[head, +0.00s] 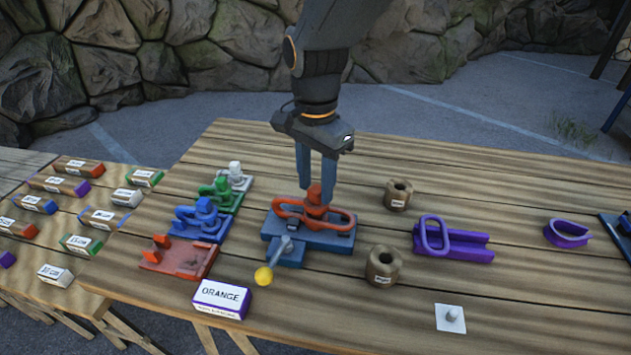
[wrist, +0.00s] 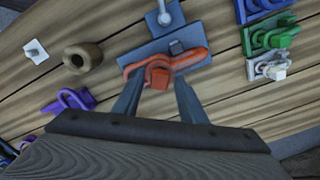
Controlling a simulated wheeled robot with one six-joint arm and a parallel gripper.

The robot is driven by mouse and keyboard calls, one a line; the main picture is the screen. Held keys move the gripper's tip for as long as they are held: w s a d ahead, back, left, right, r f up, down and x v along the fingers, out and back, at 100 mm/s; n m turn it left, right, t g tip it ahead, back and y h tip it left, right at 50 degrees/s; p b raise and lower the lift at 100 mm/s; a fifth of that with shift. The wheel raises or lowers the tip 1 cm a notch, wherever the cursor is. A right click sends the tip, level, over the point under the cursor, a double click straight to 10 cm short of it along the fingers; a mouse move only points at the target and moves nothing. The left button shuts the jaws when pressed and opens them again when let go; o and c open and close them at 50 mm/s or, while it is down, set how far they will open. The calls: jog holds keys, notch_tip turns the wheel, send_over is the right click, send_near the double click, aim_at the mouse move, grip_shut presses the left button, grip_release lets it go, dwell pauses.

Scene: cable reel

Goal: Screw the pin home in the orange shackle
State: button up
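The orange shackle (head: 342,219) lies flat in a blue-grey fixture (head: 328,241), and it also shows in the wrist view (wrist: 190,60). Its orange pin (head: 316,197) stands upright at the shackle, with a looped head seen from above in the wrist view (wrist: 158,75). My gripper (head: 316,186) is over the pin, pointing down. In the wrist view its fingers (wrist: 158,82) are apart, one on each side of the pin head, with a narrow gap showing. Contact with the pin is not clear. The pin's lower end and thread are hidden.
Blue (head: 203,220), green (head: 221,194) and white (head: 235,177) shackles stand left. An ORANGE label block (head: 221,299) lies in front. Brown rings (head: 383,268) and a purple shackle (head: 450,239) are right.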

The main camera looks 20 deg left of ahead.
jog(key=shift+r+p, duration=1.9)
jog(key=shift+r, duration=0.25)
